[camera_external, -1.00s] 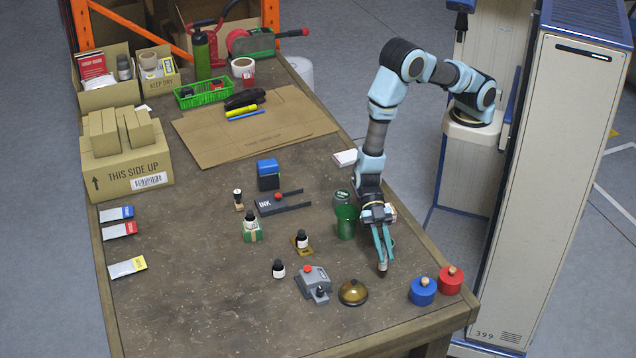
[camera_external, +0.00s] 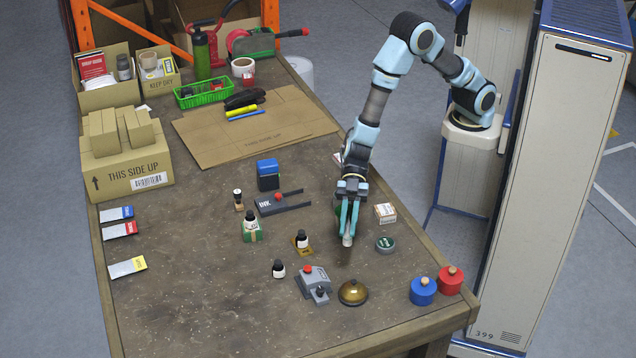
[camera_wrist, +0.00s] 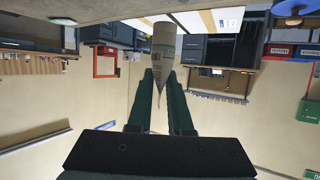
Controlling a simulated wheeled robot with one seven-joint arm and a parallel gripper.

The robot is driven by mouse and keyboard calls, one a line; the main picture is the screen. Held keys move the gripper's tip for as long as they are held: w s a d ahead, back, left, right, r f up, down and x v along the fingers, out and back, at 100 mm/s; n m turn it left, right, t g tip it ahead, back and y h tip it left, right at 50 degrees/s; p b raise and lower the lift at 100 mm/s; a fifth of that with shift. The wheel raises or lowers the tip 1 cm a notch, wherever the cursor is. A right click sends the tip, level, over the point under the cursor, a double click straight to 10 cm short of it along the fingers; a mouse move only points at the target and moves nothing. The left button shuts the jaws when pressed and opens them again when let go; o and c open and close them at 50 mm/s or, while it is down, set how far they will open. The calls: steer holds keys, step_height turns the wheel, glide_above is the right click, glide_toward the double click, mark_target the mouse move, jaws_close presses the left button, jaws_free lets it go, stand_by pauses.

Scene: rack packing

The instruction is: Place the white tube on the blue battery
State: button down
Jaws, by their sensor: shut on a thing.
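My gripper (camera_external: 347,236) is shut on the white tube (camera_wrist: 162,50). In the wrist view the tube is pale and tapered, with its narrow end between the two dark green fingers and its wider end pointing away. In the external view only its small whitish end (camera_external: 347,241) shows below the fingertips, over the right middle of the table. A block with a blue top and a black body (camera_external: 268,175) stands left of and behind my gripper; it may be the blue battery, but I cannot tell for sure. My gripper is well apart from it.
A green cup (camera_external: 337,208) is partly hidden behind my gripper. A small box (camera_external: 385,213) and a round green-grey tin (camera_external: 385,244) are on its right. The INK tray (camera_external: 270,206), small bottles (camera_external: 302,239), a grey device (camera_external: 312,281) and a brass dome (camera_external: 353,293) stand nearby.

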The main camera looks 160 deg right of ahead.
steer(key=s+d+r+m+g+h, duration=0.1)
steer(key=s+d+r+m+h, duration=0.2)
steer(key=d, duration=0.6)
steer(key=s+d+r+m+g+h, duration=0.1)
steer(key=s+d+m+h, duration=0.1)
steer(key=d+m+h, duration=0.45)
steer(key=s+d+r+m+g+h, duration=0.1)
steer(key=s+d+r+m+h, duration=0.15)
steer(key=d, duration=0.85)
steer(key=m+g+h, duration=0.5)
steer(key=m+g, duration=0.4)
steer(key=g, duration=0.1)
glide_above(267, 162)
step_height(267, 162, down, 4)
steer(key=shift+f+p, duration=0.7)
steer(key=shift+f, duration=1.7)
